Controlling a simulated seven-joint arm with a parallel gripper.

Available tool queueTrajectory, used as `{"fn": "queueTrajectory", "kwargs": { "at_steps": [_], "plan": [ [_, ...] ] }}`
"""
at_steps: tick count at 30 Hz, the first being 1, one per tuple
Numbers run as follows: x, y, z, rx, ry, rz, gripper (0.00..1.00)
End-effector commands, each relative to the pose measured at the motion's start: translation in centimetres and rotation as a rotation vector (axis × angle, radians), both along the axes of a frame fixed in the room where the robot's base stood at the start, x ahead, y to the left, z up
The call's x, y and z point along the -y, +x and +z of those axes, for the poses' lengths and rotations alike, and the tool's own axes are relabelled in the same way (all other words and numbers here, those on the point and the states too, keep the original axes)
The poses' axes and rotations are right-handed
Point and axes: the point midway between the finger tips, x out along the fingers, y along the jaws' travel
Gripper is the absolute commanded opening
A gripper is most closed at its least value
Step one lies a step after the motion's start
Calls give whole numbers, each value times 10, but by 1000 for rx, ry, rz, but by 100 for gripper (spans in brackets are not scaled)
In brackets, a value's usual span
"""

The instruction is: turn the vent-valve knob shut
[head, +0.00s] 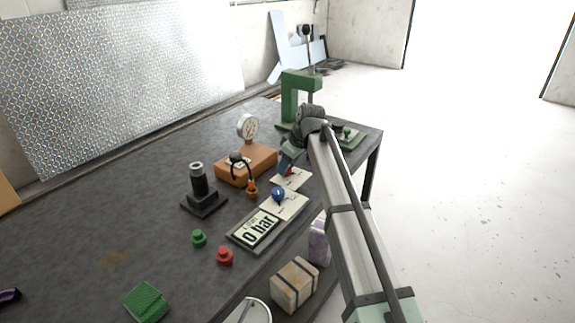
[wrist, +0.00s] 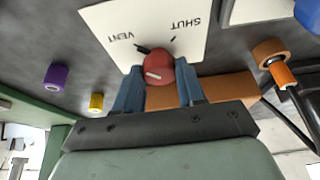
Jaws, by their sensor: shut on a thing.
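The red vent-valve knob (wrist: 160,68) sits on a white label plate (wrist: 110,18) marked VENT and SHUT, upside down in the wrist view. A thick black pointer beside the knob points toward VENT; a thin tick lies toward SHUT. The blue fingers of my gripper (wrist: 158,90) stand on both sides of the knob and are shut on it. In the head view my gripper (head: 286,167) reaches down over the plate (head: 293,180), and the knob is mostly hidden by the fingers.

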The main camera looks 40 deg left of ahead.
Motion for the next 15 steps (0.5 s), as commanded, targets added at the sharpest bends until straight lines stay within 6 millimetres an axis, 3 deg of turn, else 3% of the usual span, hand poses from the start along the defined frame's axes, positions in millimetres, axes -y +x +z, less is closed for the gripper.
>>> {"fn": "queueTrajectory", "kwargs": {
  "at_steps": [15],
  "plan": [
    [1, -2, 0, 1, 0, -104, 9]
  ]
}}
